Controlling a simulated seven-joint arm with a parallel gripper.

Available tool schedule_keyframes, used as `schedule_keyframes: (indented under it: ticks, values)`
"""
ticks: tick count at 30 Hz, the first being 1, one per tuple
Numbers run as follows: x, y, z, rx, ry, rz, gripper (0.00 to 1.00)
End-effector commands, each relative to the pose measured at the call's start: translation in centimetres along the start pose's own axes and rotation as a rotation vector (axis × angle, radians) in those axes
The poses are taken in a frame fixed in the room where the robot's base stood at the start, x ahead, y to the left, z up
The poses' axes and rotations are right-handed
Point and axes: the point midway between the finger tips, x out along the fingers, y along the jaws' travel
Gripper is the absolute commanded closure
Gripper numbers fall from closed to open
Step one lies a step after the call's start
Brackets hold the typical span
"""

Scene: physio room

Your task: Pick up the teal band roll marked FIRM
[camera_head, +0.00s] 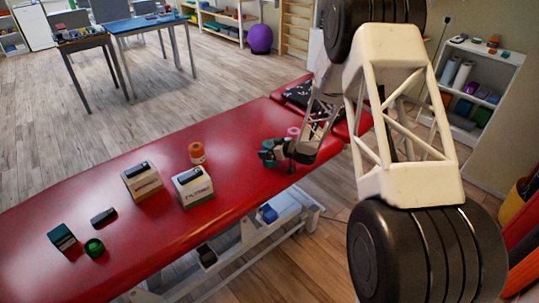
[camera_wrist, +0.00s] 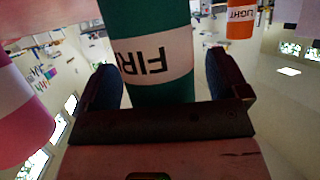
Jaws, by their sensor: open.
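The teal band roll with a white label (camera_wrist: 150,55) stands between my gripper's two fingers in the wrist view. Its label shows FIRM, upside down and partly cut off. My gripper (camera_wrist: 166,88) is open, with one finger on each side of the roll; a gap shows on the right, and I cannot tell whether the left finger touches. In the head view my gripper (camera_head: 276,153) is low over the red table, near its right side. The roll is mostly hidden there by the gripper.
A pink roll (camera_head: 293,131) stands close beside my gripper; it also shows in the wrist view (camera_wrist: 18,112). An orange LIGHT roll (camera_head: 197,153) stands farther left, near two labelled boxes (camera_head: 142,182) (camera_head: 193,187). Green and dark items lie at the red table's (camera_head: 150,245) left end.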

Motion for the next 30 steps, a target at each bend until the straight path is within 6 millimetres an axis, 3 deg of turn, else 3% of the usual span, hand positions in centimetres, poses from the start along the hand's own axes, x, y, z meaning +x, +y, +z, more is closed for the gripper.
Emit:
schedule_keyframes:
  ticks: [4,16,30]
  values:
    - [-0.01,0.0,0.0,0.0,0.0,0.0,0.1]
    - [-0.01,0.0,0.0,0.0,0.0,0.0,0.7]
    - [-0.23,0.02,-0.58,-0.001,0.001,0.0,0.7]
